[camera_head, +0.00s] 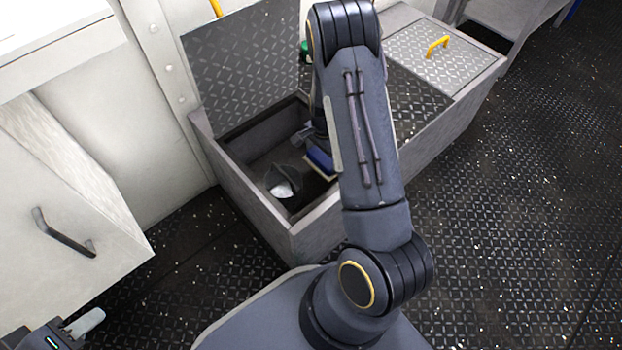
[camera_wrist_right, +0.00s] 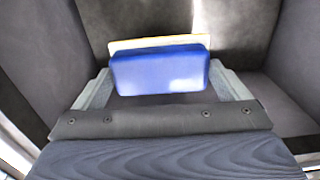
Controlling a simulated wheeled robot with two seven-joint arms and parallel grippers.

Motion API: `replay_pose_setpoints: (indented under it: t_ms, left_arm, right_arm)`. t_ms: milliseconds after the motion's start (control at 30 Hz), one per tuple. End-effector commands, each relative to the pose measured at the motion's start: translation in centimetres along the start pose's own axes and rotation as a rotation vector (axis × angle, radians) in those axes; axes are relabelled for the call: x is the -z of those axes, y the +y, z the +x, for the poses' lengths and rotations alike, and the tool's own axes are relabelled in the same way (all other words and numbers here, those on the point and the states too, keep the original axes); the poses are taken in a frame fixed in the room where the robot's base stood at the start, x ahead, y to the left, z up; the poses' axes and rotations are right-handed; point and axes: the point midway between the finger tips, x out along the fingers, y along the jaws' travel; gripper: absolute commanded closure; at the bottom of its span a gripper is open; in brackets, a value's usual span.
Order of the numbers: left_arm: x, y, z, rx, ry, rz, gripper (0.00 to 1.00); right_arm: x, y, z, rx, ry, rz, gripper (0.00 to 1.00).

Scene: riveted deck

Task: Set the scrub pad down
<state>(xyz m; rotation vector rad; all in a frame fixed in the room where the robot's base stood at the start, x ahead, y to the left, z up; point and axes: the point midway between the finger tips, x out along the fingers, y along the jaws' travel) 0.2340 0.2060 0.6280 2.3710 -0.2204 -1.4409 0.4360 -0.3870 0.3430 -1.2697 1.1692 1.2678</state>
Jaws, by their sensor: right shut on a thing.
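The scrub pad is a blue block with a pale yellow layer; it shows in the head view (camera_head: 321,160) and in the wrist view (camera_wrist_right: 160,72). My right gripper (camera_wrist_right: 160,84) is shut on the pad, with a grey finger at each side. In the head view my right gripper (camera_head: 310,145) is down inside the open compartment of a grey locker (camera_head: 245,178), partly hidden by my arm. I cannot tell whether the pad touches the compartment floor. My left gripper (camera_head: 80,325) shows only in part at the bottom left, away from the locker.
A dark container (camera_head: 290,200) with something white in it is in the same compartment, near its front. The patterned lid (camera_head: 240,70) stands open at the back. Another lid (camera_head: 440,55) with a yellow handle is shut. A white cabinet (camera_head: 60,190) stands at left.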

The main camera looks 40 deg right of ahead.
Motion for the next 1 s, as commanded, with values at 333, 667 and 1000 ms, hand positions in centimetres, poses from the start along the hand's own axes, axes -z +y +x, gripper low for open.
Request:
replay_pose_setpoints:
  t_ms: [333,667,1000]
  left_arm:
    - [-1.1,-1.0,2.2,0.000,0.000,0.000,0.65]
    - [-1.7,-1.5,3.4,0.000,0.000,0.000,0.65]
    - [-1.8,-1.6,3.5,0.000,0.000,0.000,0.65]
  right_arm:
    - [0.0,0.0,5.0,-0.002,0.000,-0.003,0.23]
    - [-0.1,0.0,8.1,0.000,0.000,-0.004,0.23]
    - [-0.1,0.0,8.3,-0.001,0.000,-0.005,0.00]
